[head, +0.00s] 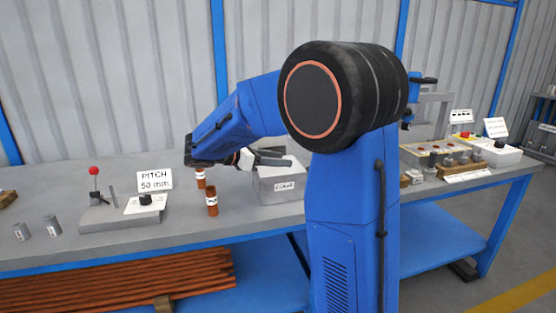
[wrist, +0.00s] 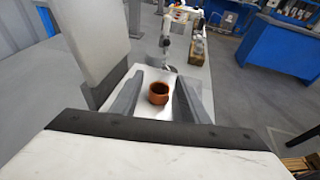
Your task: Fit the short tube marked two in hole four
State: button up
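Two copper-coloured tubes with white labels stand on the bench in the head view, a rear one (head: 200,178) and a front one (head: 212,202). Their marks are too small to read. My gripper (head: 276,157) reaches to the right, with its fingers over a grey labelled box (head: 279,184). In the wrist view a short copper tube (wrist: 158,94) shows its open top between the fingers of my gripper (wrist: 158,92), with a gap on each side. The fingers are apart. I cannot tell which tube this is. No numbered hole can be made out.
A grey fixture with a red-knobbed lever (head: 94,186) and a "PITCH 50 mm" sign (head: 155,181) stand to the left. Trays of parts (head: 455,156) occupy the right end. My arm hides the bench middle.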

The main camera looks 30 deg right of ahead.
jog(key=shift+f, duration=0.1)
jog(key=v, duration=1.7)
jog(key=shift+a, duration=0.2)
